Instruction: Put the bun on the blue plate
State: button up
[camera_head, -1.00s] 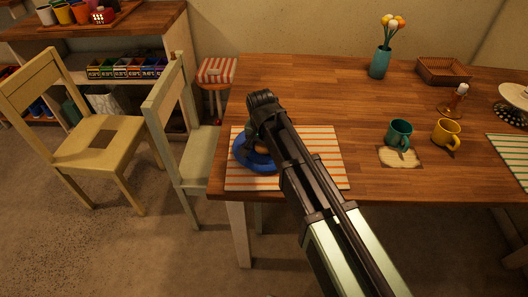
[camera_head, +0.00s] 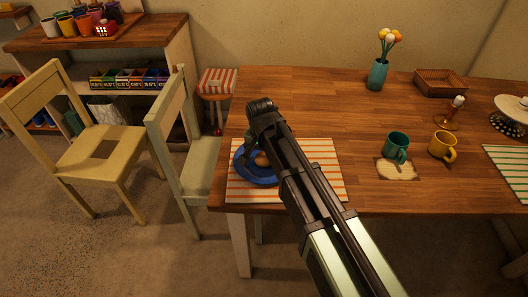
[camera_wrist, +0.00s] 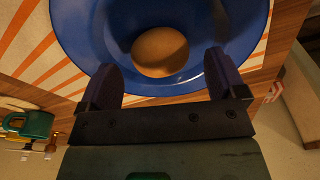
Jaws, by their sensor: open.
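The blue plate (camera_head: 246,173) lies on an orange-striped placemat at the table's near left corner, partly hidden behind my arm in the head view. The brown bun (camera_head: 262,160) rests in the plate; only part of it shows there. In the wrist view the bun (camera_wrist: 160,52) sits inside the blue plate (camera_wrist: 110,30), toward the side nearest my gripper. My gripper (camera_wrist: 166,85) is open, its two fingers apart at the plate's near edge. The bun lies just beyond the fingertips, with nothing seen between the fingers holding it.
The striped placemat (camera_head: 325,160) lies under the plate. A green mug (camera_head: 396,146) and a yellow mug (camera_head: 442,145) stand to the right. A teal vase (camera_head: 377,75) and a wicker basket (camera_head: 441,83) stand farther back. A pale chair (camera_head: 195,155) is close at the left.

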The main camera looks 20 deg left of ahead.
aim_at(262, 159)
notch_tip(262, 159, up, 10)
jog(key=s+p, duration=0.1)
jog(key=p, duration=0.7)
jog(key=shift+s, duration=0.1)
jog(key=s+d, duration=0.3)
jog(key=d, duration=0.8)
jog(key=s+d+g, duration=0.1)
jog(key=s+d, duration=0.3)
jog(key=d, duration=0.8)
jog(key=s+d, duration=0.3)
jog(key=d, duration=0.8)
jog(key=shift+s+d+n, duration=0.15)
jog(key=shift+d+n, duration=0.05)
jog(key=shift+n, duration=0.1)
